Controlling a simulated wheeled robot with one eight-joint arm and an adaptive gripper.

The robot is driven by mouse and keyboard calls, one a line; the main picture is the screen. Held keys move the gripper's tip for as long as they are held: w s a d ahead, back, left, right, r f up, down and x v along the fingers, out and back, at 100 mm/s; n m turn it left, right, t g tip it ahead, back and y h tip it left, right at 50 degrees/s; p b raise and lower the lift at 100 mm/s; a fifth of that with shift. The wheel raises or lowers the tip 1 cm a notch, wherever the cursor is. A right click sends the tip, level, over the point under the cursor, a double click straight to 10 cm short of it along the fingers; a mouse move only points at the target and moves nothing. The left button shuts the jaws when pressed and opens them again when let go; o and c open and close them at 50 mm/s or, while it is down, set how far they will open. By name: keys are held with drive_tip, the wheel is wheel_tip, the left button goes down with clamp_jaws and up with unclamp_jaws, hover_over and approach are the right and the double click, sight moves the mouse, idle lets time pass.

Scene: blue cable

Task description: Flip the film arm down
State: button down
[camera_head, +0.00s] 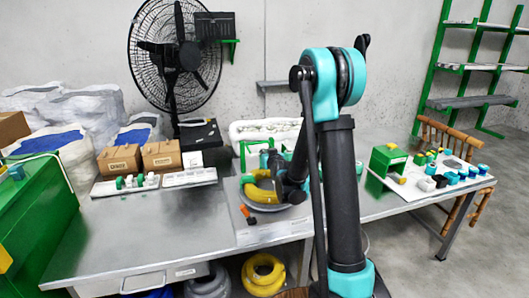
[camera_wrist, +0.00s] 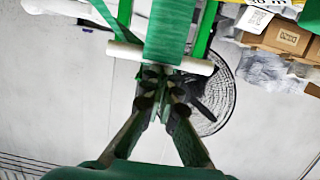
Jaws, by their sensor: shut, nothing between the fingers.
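In the wrist view a broad green flat piece (camera_wrist: 170,32) with a white roller (camera_wrist: 160,57) across its end stands between green bars (camera_wrist: 206,28); I take this to be the film arm. In the head view a green frame (camera_head: 246,152) rises behind a yellow coil (camera_head: 263,190), but my arm covers part of this area. My gripper (camera_wrist: 158,92) is shut and empty, with its tips close to the roller; I cannot tell whether they touch. In the head view my gripper (camera_head: 274,165) is small and partly hidden.
A black fan (camera_head: 176,55) stands behind the metal table (camera_head: 130,225). Cardboard boxes (camera_head: 120,160) sit left of the coil. A green block and small blue and white parts (camera_head: 440,183) lie on the right. The front left tabletop is clear.

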drive_tip(key=shift+s+d+f+g, duration=0.1)
drive_tip(key=shift+s+f+g, duration=0.1)
drive_tip(key=shift+f, duration=0.2)
drive_tip(key=shift+s+f+g, duration=0.1)
drive_tip(key=shift+f+g, duration=0.1)
drive_tip(key=shift+f, duration=0.2)
drive_tip(key=shift+r, duration=0.1)
wheel_tip(320, 180, up, 5)
drive_tip(key=s+d+f, duration=0.1)
drive_tip(key=s+f, duration=0.4)
drive_tip(key=s, duration=0.3)
drive_tip(key=shift+s+d+t, duration=0.25)
drive_tip(key=shift+d+t, duration=0.15)
drive_tip(key=s+d+f+g+h, duration=0.1)
drive_tip(key=s+d+f+g, duration=0.1)
drive_tip(key=s, duration=0.9)
drive_tip(key=s+d+f+m+g+h, duration=0.1)
drive_tip(key=s+d+f+g, duration=0.2)
drive_tip(key=s, duration=0.8)
drive_tip(key=s+d+f+m+g+h, duration=0.1)
drive_tip(key=s+d+f+g, duration=0.2)
drive_tip(key=s+g, duration=0.3)
drive_tip(key=s+d, duration=0.1)
drive_tip(key=s, duration=0.4)
drive_tip(key=shift+d, duration=0.35)
drive_tip(key=shift+f, duration=0.1)
